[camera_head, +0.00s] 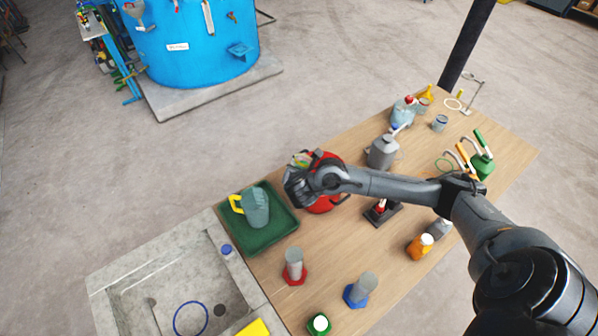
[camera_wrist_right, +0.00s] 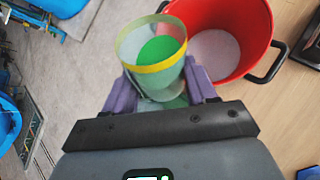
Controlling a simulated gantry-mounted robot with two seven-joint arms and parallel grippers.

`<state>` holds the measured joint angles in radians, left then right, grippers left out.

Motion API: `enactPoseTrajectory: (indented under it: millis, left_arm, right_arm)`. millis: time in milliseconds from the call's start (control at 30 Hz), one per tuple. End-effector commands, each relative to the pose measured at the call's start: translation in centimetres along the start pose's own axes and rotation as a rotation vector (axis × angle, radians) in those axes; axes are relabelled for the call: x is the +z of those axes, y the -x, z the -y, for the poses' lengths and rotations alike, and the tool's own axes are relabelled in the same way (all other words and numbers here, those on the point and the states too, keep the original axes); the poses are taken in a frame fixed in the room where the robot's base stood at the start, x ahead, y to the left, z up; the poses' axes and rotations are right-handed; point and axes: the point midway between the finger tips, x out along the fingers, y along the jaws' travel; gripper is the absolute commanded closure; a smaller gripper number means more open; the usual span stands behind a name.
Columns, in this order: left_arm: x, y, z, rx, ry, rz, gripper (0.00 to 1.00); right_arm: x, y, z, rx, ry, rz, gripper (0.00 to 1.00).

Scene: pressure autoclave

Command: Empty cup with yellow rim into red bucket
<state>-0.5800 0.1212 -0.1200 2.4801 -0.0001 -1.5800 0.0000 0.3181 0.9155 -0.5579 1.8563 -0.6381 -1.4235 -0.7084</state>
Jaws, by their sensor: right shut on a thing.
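The clear cup with the yellow rim (camera_wrist_right: 152,68) is between the purple fingers of my right gripper (camera_wrist_right: 160,88), which is shut on it. Green shows inside the cup; I cannot tell whether it is liquid. The red bucket (camera_wrist_right: 232,18) stands open just beyond the cup in the wrist view, with a pale surface at its bottom. In the head view my right gripper (camera_head: 300,186) is beside and partly over the red bucket (camera_head: 326,202), hiding part of it. Only a bit of the cup (camera_head: 300,159) shows there. My left gripper is not in view.
A green tray (camera_head: 262,247) with a yellow-handled jug (camera_head: 254,207) lies left of the bucket. A sink (camera_head: 185,290) is at front left. Cylinders with red (camera_head: 294,266) and blue (camera_head: 361,290) bases stand in front. A grey can (camera_head: 382,152) and several bottles stand to the right.

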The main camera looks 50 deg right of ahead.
Motion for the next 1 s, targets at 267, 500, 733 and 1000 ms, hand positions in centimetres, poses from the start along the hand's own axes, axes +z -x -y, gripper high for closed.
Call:
enactPoseTrajectory:
  millis: [267,500,733,1000]
  left_arm:
    - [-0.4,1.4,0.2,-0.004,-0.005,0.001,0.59]
    - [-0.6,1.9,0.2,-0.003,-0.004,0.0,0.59]
    - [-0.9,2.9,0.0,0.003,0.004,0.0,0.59]
    - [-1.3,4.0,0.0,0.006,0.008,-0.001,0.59]
  right_arm:
    - [0.8,0.5,-0.1,0.006,-0.018,-0.023,0.76]
    - [-0.2,-0.3,0.3,0.023,-0.066,-0.092,0.76]
    - [-0.7,-0.8,0.4,0.042,-0.115,-0.16,0.76]
    - [-1.0,-1.1,0.6,0.064,-0.172,-0.241,0.76]
